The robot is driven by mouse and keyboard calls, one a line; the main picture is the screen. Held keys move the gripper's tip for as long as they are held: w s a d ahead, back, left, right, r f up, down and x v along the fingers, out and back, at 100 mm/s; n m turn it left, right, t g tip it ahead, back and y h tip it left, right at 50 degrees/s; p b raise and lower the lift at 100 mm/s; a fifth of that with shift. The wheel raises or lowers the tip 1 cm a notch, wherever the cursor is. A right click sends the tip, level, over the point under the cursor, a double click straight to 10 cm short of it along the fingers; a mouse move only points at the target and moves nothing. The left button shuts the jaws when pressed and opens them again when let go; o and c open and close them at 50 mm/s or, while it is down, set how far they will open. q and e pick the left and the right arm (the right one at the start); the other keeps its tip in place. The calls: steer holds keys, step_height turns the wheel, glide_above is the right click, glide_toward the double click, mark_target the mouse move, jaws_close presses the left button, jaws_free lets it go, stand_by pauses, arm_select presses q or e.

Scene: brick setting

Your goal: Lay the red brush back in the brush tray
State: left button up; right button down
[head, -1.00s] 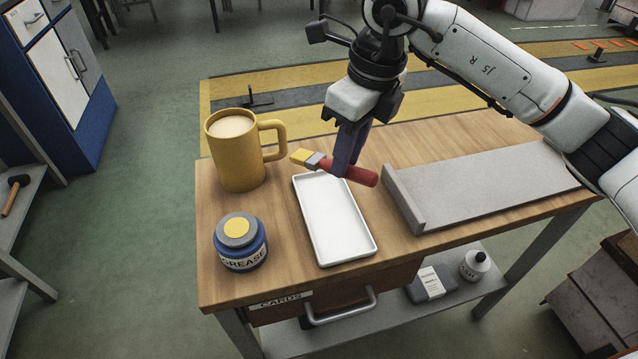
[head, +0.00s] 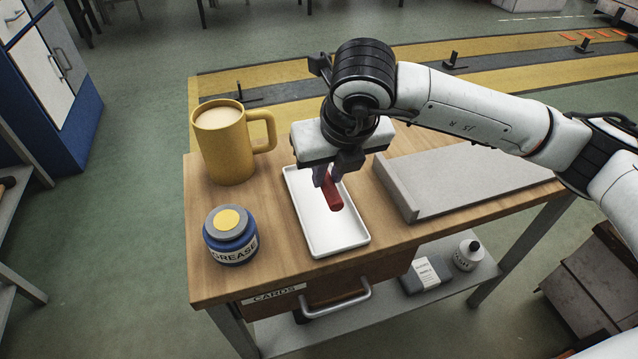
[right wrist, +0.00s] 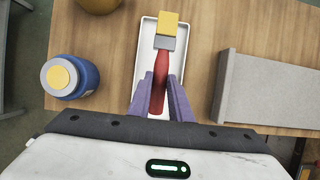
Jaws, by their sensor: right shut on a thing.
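The red brush (head: 334,194) is over the white brush tray (head: 335,236) in the head view, with its handle toward the tray's near side. My right gripper (head: 328,178) is shut on its red handle. In the right wrist view the brush (right wrist: 161,80) lines up with the length of the tray (right wrist: 144,60), its yellow bristles and grey ferrule pointing to the tray's far end. The purple fingers of the right gripper (right wrist: 159,90) sit on either side of the handle. I cannot tell whether the brush touches the tray floor. My left gripper is not in view.
A yellow mug (head: 224,145) stands left of the tray's far end. A blue grease jar (head: 231,237) stands left of its near end. A grey raised-edge board (head: 465,180) lies to the right. Bare wooden table (head: 275,268) shows in front of the tray.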

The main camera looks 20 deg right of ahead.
step_height(320, 180, down, 7)
steer(key=shift+f, duration=0.2)
steer(key=c, duration=1.6)
jaws_free()
steer(key=v, duration=1)
steer(key=shift+s+d+f+b, duration=0.15)
steer(key=shift+s+d+b, duration=0.15)
steer(key=shift+s, duration=0.1)
